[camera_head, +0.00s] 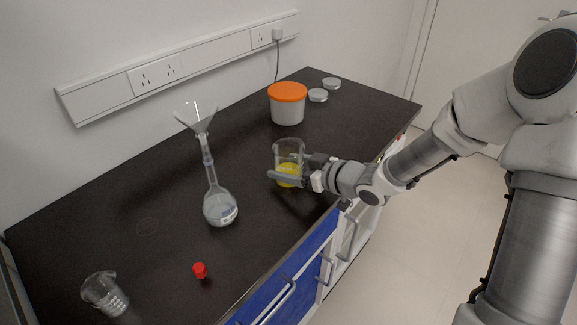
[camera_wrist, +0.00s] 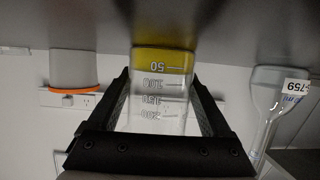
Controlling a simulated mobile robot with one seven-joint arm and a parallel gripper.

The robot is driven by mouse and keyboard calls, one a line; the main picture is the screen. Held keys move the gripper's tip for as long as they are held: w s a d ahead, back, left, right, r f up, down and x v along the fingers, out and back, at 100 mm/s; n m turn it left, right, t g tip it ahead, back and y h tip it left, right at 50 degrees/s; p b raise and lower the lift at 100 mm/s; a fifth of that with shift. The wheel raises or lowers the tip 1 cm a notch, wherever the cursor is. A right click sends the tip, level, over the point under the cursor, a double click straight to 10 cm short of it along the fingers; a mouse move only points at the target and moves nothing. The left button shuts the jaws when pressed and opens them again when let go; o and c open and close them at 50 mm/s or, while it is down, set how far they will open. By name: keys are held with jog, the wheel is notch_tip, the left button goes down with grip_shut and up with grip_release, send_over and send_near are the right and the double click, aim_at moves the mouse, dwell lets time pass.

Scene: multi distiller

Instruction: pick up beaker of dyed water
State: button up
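The glass beaker of yellow dyed water (camera_head: 289,150) stands upright near the front edge of the black bench. My gripper (camera_head: 297,168) reaches it from the right, with one finger across its near side and the other partly hidden at its far side. In the wrist view, which appears upside down, the beaker (camera_wrist: 163,88) with its yellow liquid and printed scale sits between the two black fingers of my gripper (camera_wrist: 162,85). The fingertips lie close along both sides of the glass. I cannot tell whether they press on it.
A flask with a funnel (camera_head: 215,200) stands left of the beaker. A white tub with an orange lid (camera_head: 288,104) and two small round dishes (camera_head: 319,95) are behind. A red cap (camera_head: 200,270) and an empty beaker (camera_head: 104,294) are at front left.

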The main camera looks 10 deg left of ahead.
aim_at(279, 149)
jog(key=c, duration=0.6)
jog(key=shift+c, duration=0.2)
jog(key=shift+r, duration=0.1)
jog(key=shift+r+p, duration=0.55)
jog(key=shift+r, duration=0.45)
jog(key=r, duration=0.1)
jog(key=r+p, duration=0.1)
jog(key=shift+d+r, duration=0.3)
jog(key=shift+d, duration=0.1)
jog(key=w+r+p+v, duration=0.1)
jog(key=p+v, duration=0.3)
jog(key=v, duration=0.8)
jog(key=shift+w+r, duration=0.35)
jog(key=shift+r, duration=0.25)
